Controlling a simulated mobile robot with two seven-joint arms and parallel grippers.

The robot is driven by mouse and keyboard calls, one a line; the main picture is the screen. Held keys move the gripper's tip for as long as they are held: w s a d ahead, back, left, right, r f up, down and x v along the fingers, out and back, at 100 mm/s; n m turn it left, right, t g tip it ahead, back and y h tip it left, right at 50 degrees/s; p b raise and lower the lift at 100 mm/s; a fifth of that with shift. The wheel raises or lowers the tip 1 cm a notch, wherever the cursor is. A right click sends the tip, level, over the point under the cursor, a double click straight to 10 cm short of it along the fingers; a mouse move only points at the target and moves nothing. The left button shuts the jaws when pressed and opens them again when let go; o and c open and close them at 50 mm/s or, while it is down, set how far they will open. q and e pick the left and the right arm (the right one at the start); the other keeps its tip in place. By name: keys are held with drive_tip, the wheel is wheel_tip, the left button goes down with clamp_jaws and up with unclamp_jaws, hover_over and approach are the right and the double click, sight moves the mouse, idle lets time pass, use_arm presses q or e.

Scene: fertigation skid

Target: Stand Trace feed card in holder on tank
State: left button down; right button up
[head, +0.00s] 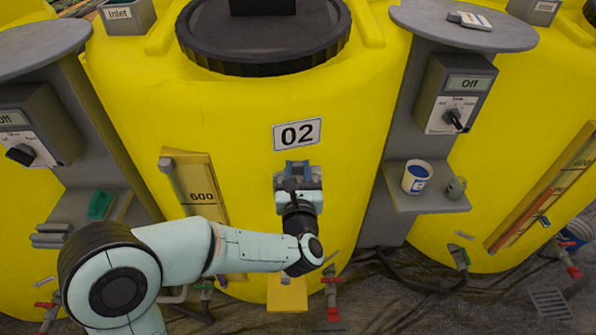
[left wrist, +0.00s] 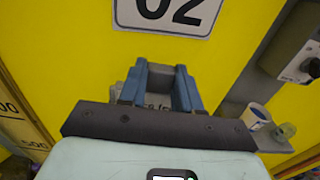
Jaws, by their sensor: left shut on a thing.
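My left gripper (head: 297,168) is in front of the yellow tank (head: 250,120), just below its 02 label (head: 297,134). In the left wrist view its blue fingers (left wrist: 160,88) are closed on a small pale grey piece with dark marks (left wrist: 157,101), probably the Trace feed card; its lettering is too small to read. A grey part shows beside the left finger, and I cannot tell whether it is the holder or touches the card. The holder is otherwise hidden behind the gripper. My right gripper is not in view.
A grey shelf (head: 428,203) to the right bears a white and blue cup (head: 416,178) and a small grey-green jar (head: 457,188). Control boxes (head: 458,95) with knobs flank the tank. A level gauge (head: 195,185) stands left of the gripper. Red-handled valves (head: 332,300) are below.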

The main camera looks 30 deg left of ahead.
use_arm(q)
drive_tip(key=c, duration=0.8)
unclamp_jaws()
